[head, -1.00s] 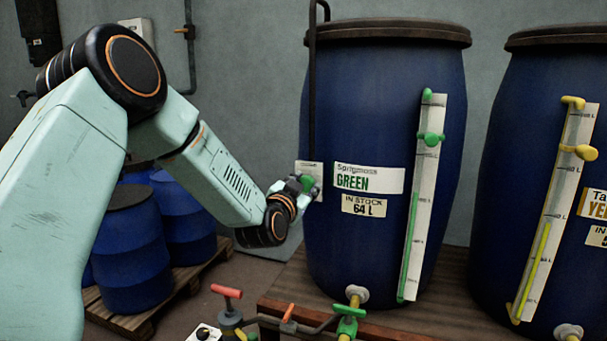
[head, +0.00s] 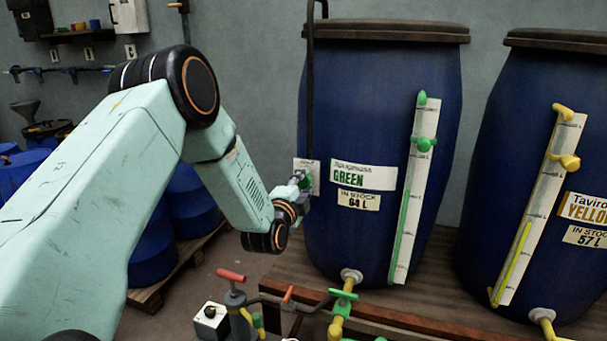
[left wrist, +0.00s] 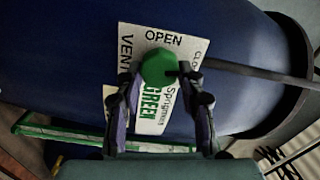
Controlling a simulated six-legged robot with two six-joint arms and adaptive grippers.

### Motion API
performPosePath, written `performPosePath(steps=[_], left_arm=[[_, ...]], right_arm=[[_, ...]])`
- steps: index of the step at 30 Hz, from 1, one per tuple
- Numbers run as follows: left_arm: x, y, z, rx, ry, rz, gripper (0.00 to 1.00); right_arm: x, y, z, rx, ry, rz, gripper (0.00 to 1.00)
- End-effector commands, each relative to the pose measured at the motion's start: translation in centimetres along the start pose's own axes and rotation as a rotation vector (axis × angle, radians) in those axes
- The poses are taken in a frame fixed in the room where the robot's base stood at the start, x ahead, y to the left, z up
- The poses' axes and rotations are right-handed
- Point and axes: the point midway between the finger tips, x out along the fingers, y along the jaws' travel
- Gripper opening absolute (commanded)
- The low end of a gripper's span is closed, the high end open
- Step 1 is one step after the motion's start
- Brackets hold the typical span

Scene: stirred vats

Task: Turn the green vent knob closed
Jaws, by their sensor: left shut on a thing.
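The green vent knob (left wrist: 158,68) sits on a white plate (left wrist: 140,42) on the side of the blue green-labelled vat (head: 390,150). The plate reads "OPEN" and "VENT", with a partly hidden word starting "CL" at its right. My left gripper (left wrist: 160,80) is at the knob, a finger on each side, shut on it. In the head view my left gripper (head: 302,181) covers most of the knob at the vat's left edge. A dark pipe (head: 311,90) runs up from the plate. My right gripper is not in view.
A yellow-marked vat (head: 540,170) stands to the right. Below are a red-handled pump (head: 232,290), a box with a black knob (head: 211,321) and a green tap (head: 343,296). Blue barrels (head: 190,205) stand on a pallet at the left.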

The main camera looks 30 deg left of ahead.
Motion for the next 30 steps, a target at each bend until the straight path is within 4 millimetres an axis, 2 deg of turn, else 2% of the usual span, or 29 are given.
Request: performPosePath(steps=[3,10,30], left_arm=[[0.1,-0.3,0.1,0.075,-0.005,-0.002,0.07],[0.1,-0.2,0.1,0.178,-0.005,-0.003,0.07],[0.2,-0.3,0.2,0.231,-0.007,-0.011,0.07]], right_arm=[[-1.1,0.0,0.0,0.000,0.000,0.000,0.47],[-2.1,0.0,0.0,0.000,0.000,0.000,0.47],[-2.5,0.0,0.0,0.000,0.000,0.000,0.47]])
